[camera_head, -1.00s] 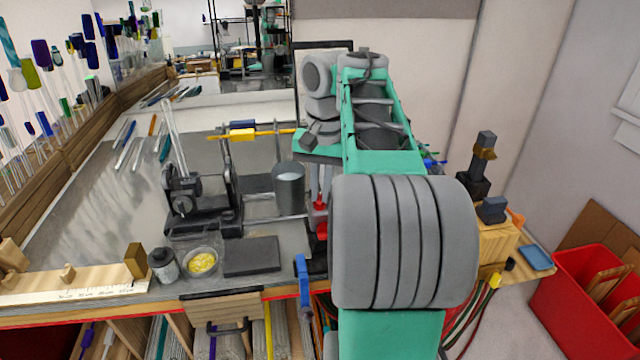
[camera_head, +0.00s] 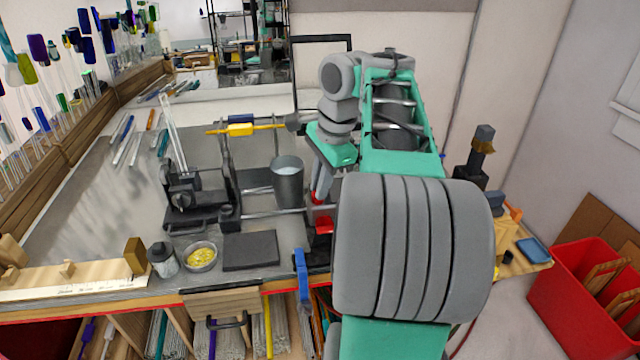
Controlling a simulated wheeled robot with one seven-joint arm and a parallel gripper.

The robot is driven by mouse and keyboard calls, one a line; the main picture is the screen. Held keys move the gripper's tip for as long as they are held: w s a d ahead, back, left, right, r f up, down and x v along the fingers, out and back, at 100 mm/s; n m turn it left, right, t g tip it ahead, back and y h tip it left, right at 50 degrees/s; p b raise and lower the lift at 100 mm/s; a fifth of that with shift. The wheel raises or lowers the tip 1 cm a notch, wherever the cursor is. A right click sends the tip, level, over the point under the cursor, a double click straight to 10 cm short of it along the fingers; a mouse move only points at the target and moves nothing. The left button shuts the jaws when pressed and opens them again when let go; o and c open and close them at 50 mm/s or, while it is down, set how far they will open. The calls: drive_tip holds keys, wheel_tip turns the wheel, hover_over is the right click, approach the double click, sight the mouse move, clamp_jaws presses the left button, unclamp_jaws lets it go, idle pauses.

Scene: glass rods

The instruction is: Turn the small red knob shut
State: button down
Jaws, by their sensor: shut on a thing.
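My gripper (camera_head: 320,194) reaches down at the right end of the bench, its grey fingers slanting down to the left from the teal wrist. Its tips are shut on the small red knob (camera_head: 319,199), of which only a little red shows at the fingertips. A larger red part (camera_head: 322,225) sits just below it, partly behind my arm. The exact way the knob faces is too small to tell.
A grey metal cup (camera_head: 288,185) stands just left of my gripper. A black stand (camera_head: 196,200) with glass rods, a dark pad (camera_head: 250,251), a bowl of yellow bits (camera_head: 201,257) and a jar (camera_head: 162,260) are further left. A blue clamp (camera_head: 302,275) hangs at the front edge.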

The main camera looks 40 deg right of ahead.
drive_tip(key=shift+s+f+m, duration=0.1)
drive_tip(key=shift+f+m, duration=0.05)
drive_tip(key=shift+m, duration=1.55)
drive_tip(key=c, duration=1.5)
unclamp_jaws()
